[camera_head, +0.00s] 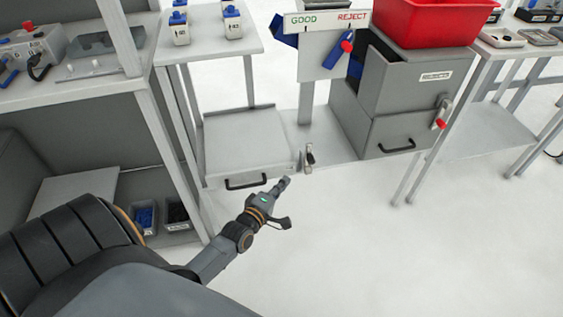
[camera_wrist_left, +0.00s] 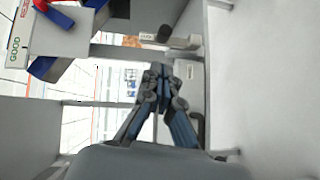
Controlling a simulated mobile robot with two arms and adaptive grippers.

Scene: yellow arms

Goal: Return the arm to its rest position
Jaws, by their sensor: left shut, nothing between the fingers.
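My left gripper (camera_head: 284,184) shows in the head view at the end of my dark arm, which comes in from the lower left. It is over the white floor, just in front of a low grey drawer unit, and looks closed and empty. In the left wrist view its two fingers (camera_wrist_left: 160,72) meet at the tips with nothing between them. My right gripper is in neither view.
The low drawer (camera_head: 246,182) with a black handle is close beyond my gripper. A grey cabinet (camera_head: 400,138) carries a red bin (camera_head: 425,25). The GOOD/REJECT sign (camera_head: 327,20) stands behind. A shelf unit (camera_head: 150,110) is at left. Floor at lower right (camera_head: 400,260) is clear.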

